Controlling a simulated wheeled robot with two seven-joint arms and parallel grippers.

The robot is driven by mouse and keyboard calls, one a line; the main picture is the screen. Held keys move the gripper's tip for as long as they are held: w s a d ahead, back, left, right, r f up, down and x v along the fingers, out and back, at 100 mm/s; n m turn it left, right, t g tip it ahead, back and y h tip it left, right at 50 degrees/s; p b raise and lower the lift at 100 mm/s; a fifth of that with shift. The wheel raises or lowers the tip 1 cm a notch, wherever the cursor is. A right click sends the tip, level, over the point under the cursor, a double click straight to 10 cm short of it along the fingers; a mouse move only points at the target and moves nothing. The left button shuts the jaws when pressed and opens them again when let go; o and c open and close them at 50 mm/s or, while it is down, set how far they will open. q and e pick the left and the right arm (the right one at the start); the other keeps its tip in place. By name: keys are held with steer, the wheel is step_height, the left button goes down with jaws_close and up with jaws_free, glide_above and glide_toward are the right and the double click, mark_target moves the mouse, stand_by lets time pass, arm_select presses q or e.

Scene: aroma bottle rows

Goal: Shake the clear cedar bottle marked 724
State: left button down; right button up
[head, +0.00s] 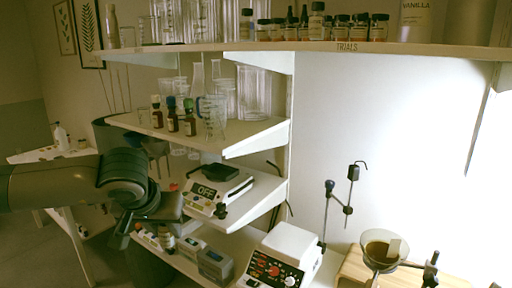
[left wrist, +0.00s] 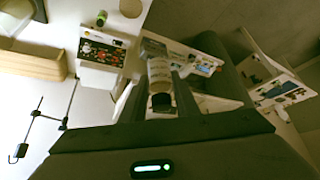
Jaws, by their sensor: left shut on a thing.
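My left gripper (head: 153,222) hangs at the left in the head view, in front of the lower shelves. In the left wrist view the left gripper (left wrist: 162,97) is shut on a clear bottle with a dark cap (left wrist: 160,102). The bottle body (left wrist: 159,72) shows between the fingers. No label or number on it can be read, so I cannot tell whether it is the cedar bottle marked 724. In the head view the gripper and arm largely hide it. My right gripper is in neither view.
Several small dark-capped bottles (head: 317,21) stand on the top shelf marked TRIALS (head: 400,48). The middle shelf (head: 240,141) holds dropper bottles (head: 172,115) and glassware.

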arm_select(q)
steer(key=r, duration=0.3)
steer(key=w+r, duration=0.1)
steer(key=r, duration=0.1)
steer(key=shift+a+r, duration=0.2)
steer(key=shift+r, duration=0.05)
steer(key=shift+s, duration=0.2)
steer(key=f, duration=0.5)
steer(key=shift+s+d, duration=0.25)
steer(key=shift+s, duration=0.05)
steer(key=r, duration=0.3)
steer(key=w+r, duration=0.1)
steer(key=r, duration=0.1)
steer(key=shift+a, duration=0.25)
steer(key=shift+s, duration=0.2)
steer(key=f, duration=0.5)
steer(key=shift+s+d, duration=0.2)
steer(key=shift+s, duration=0.1)
steer(key=r, duration=0.3)
steer(key=w+r, duration=0.1)
steer(key=r, duration=0.1)
steer(key=shift+a, duration=0.15)
steer(key=shift+s, duration=0.2)
steer(key=f, duration=0.5)
steer(key=shift+s, duration=0.3)
steer(key=shift+w+r, duration=0.1)
steer(key=shift+w, duration=0.2)
